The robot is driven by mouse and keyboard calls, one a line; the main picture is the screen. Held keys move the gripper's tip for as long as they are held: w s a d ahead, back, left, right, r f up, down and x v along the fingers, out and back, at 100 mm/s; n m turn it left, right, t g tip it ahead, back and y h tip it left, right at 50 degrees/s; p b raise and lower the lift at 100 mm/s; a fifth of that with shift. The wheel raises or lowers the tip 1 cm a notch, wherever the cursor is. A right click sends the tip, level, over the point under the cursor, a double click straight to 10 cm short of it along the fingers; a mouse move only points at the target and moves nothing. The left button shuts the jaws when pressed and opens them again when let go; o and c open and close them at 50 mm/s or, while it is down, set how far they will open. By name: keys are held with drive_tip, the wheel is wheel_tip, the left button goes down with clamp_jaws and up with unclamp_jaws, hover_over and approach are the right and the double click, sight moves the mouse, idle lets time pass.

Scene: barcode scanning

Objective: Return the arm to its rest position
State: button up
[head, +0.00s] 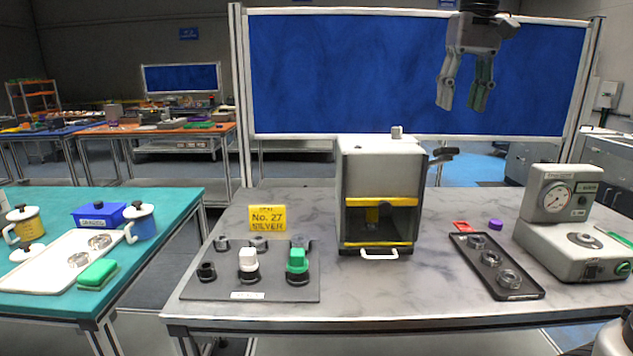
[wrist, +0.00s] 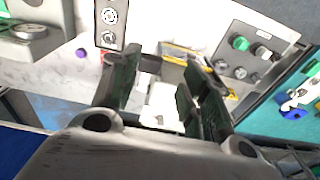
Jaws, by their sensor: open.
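My gripper (head: 462,92) hangs high in the upper right of the head view, in front of the blue panel. Its two fingers point down, are spread apart and hold nothing. In the wrist view my gripper (wrist: 165,98) shows its dark fingers apart, with the marble table and the press machine below and beyond them. It is well above the table and touches nothing there.
A grey press machine (head: 379,180) with yellow bars stands mid-table. A grey mat (head: 225,287) with knobs is left of it. A black tray (head: 482,270) with metal rings and a gauge device (head: 553,195) are at right. A teal table (head: 170,205) stands at left.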

drive_tip(key=s+d+f+t, duration=0.1)
drive_tip(key=s+d+f, duration=0.3)
drive_tip(key=s+f, duration=0.6)
drive_tip(key=s+d+f+t, duration=0.2)
drive_tip(key=s+d+f, duration=0.3)
drive_tip(key=s+f, duration=0.4)
drive_tip(key=shift+s+f, duration=0.35)
drive_tip(key=shift+s, duration=0.05)
drive_tip(key=shift+d, duration=0.1)
